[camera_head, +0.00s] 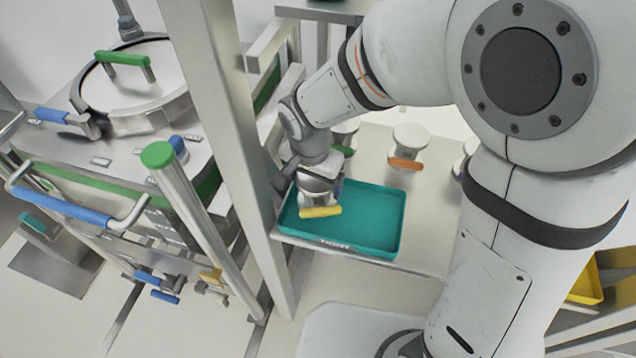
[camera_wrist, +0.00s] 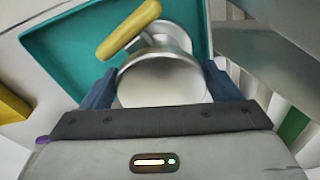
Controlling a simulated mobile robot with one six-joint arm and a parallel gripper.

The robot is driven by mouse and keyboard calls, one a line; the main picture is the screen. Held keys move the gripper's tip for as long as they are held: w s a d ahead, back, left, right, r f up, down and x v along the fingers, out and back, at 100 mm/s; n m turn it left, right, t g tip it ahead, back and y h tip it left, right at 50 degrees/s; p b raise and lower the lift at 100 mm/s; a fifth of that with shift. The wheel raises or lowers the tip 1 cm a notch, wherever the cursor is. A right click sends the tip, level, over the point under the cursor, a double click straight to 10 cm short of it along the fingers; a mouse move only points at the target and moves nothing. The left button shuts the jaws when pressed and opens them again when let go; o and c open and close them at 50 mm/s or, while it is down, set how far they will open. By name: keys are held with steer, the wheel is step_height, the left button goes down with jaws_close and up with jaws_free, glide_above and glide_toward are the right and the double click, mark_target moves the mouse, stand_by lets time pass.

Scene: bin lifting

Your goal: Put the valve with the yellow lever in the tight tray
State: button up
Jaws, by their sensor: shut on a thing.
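The valve with the yellow lever (camera_wrist: 158,80) is a silver round body between the two fingers of my gripper (camera_wrist: 160,92) in the wrist view. The valve appears over the left part of this tray. I cannot tell whether it touches the tray floor.
A valve with an orange lever (camera_head: 405,163) stands behind the tray, with other valves partly hidden beside it. A metal post (camera_head: 240,150) rises just left of the tray. A yellow tray (camera_head: 588,285) shows at the right. The tray's right half is empty.

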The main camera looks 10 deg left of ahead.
steer(key=shift+f, duration=0.9)
steer(key=shift+f, duration=0.1)
steer(key=o, duration=1.6)
steer(key=shift+c, duration=0.2)
steer(key=r, duration=0.4)
steer(key=s+r, duration=0.1)
steer(key=r, duration=0.7)
steer(key=shift+s+a, duration=0.2)
steer(key=shift+w+d+r, duration=0.1)
steer(key=shift+d+r, duration=0.05)
steer(key=shift+d, duration=0.25)
steer(key=s+d+r+n, duration=0.1)
steer(key=s+d, duration=0.2)
steer(key=d, duration=0.9)
steer(key=s+d+n+t, duration=0.1)
steer(key=s+d+n, duration=0.1)
steer(key=d, duration=1)
steer(key=shift+s+d+r+t, duration=0.2)
steer(key=shift+s+r+t, duration=0.1)
steer(key=shift+s+r, duration=0.15)
